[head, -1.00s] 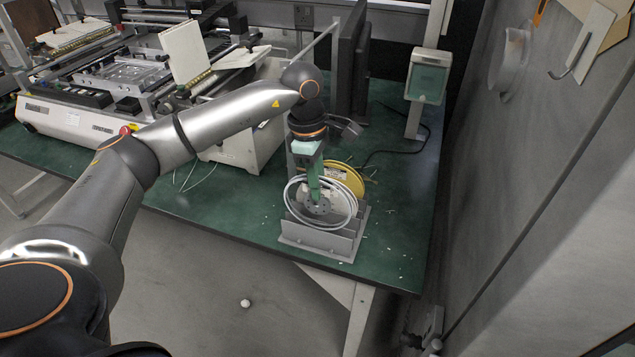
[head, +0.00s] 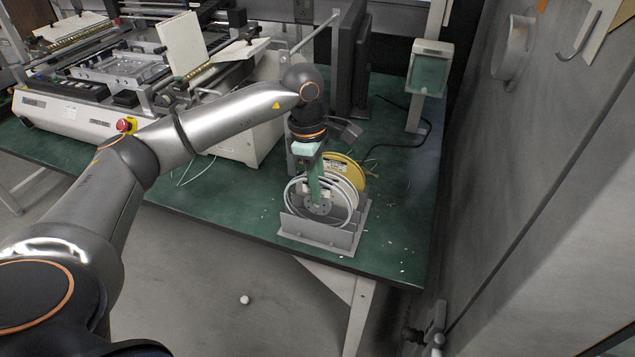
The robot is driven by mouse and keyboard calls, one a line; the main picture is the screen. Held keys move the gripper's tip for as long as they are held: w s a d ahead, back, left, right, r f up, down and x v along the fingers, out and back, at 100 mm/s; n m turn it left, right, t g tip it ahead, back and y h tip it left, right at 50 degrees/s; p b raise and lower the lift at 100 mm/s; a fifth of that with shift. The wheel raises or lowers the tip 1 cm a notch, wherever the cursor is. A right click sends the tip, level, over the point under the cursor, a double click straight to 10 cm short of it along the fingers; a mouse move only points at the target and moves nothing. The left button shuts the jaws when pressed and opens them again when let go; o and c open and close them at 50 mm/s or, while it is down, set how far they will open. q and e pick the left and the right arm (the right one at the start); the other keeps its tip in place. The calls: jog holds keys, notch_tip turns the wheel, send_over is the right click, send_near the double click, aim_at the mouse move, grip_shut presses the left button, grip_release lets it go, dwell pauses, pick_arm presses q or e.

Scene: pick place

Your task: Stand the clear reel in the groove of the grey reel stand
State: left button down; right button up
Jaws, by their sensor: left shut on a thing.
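The clear reel (head: 341,203) is a pale, see-through ring with a grey hub, upright at the grey reel stand (head: 318,238) near the table's front right edge. My left gripper (head: 318,196) reaches down from above with green fingers and is shut on the reel at its hub. The reel's lower part is behind the stand's front wall, so I cannot tell whether it rests on the bottom of the groove. A yellow reel (head: 348,171) stands just behind it. My right gripper is not in view.
The green table (head: 225,205) is clear left of the stand, with small white scraps to its right. A white machine (head: 90,110) fills the back left. A dark monitor (head: 350,65) and a box on a post (head: 430,70) stand behind. A grey wall (head: 530,200) is at right.

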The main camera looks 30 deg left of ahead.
pick_arm(q)
jog(key=shift+f, duration=0.45)
jog(key=shift+f+b, duration=0.7)
jog(key=shift+b, duration=0.05)
jog(key=c, duration=0.8)
grip_release()
jog(key=shift+o, duration=0.6)
jog(key=shift+o, duration=1.2)
jog(key=shift+r, duration=0.2)
